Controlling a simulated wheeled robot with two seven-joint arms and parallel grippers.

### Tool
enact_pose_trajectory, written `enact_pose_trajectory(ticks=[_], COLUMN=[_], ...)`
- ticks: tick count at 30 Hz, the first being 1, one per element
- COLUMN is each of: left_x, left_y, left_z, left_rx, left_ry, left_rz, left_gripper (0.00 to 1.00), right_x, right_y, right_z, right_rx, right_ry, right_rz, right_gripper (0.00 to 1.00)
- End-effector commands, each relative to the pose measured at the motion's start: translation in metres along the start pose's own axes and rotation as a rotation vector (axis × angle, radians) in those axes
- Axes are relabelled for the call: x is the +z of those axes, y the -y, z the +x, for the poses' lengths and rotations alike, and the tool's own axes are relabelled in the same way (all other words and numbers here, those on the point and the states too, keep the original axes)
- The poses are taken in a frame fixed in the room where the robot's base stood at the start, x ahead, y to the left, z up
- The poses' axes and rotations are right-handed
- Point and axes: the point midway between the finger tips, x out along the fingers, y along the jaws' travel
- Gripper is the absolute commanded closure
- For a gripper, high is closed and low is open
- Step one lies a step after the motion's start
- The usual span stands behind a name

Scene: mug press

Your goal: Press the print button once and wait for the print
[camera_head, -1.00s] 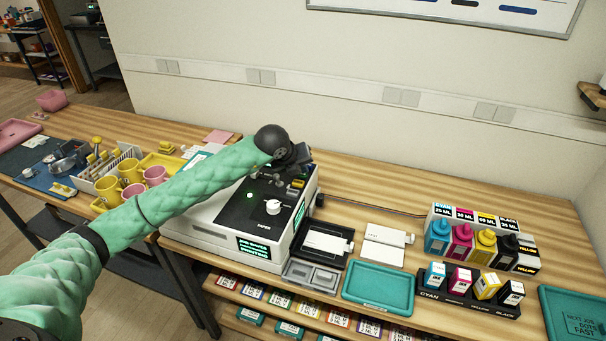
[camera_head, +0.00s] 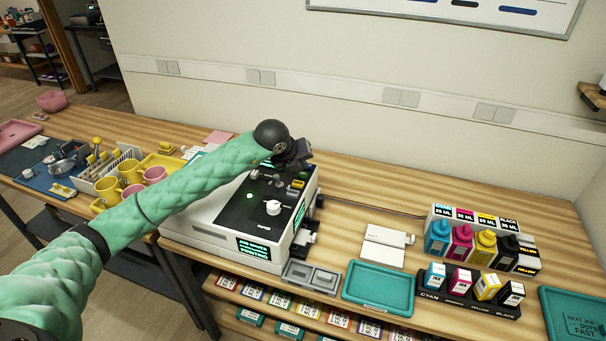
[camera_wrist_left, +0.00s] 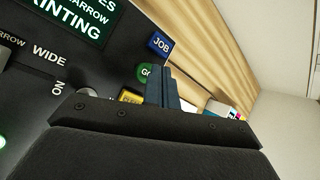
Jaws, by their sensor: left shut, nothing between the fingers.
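The white printing machine (camera_head: 215,240) with a black top panel stands on the wooden table. Its front screen (camera_head: 262,249) is lit with green text, partly readable as printing; a green lamp (camera_head: 249,196) glows on top. My left gripper (camera_head: 296,165) is over the back right of the panel, shut and empty. In the left wrist view its closed fingers (camera_wrist_left: 162,88) are beside the green GO button (camera_wrist_left: 144,73), with the blue JOB button (camera_wrist_left: 160,44) and a yellow button (camera_wrist_left: 130,97) close by. I cannot tell whether they touch a button. My right gripper is not in view.
A white paper-like piece (camera_head: 385,246) lies right of the machine. A teal tray (camera_head: 380,288), ink bottles (camera_head: 462,243) and ink cartridges (camera_head: 487,287) stand farther right. Yellow and pink mugs (camera_head: 130,173) are on the left table. The table's back right is clear.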

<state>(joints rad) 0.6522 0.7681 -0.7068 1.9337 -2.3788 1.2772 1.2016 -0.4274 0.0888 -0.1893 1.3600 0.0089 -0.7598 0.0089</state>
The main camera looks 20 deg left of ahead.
Motion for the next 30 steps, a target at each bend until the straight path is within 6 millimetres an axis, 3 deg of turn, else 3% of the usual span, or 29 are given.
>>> enact_pose_trajectory(ticks=[7, 24, 30], left_x=[0.003, 0.021, 0.022], left_y=[0.002, 0.021, 0.021], left_z=[-0.004, -0.038, -0.04], left_rx=[-0.001, 0.0, 0.0], left_ry=[0.001, 0.001, 0.0], left_rz=[0.0, 0.0, 0.0], left_gripper=[1.0, 1.0, 1.0], right_x=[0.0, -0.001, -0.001], right_y=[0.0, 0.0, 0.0], right_z=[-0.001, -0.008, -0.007], right_rx=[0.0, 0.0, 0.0], right_ry=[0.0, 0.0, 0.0], right_rz=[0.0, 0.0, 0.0], right_gripper=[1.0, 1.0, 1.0])
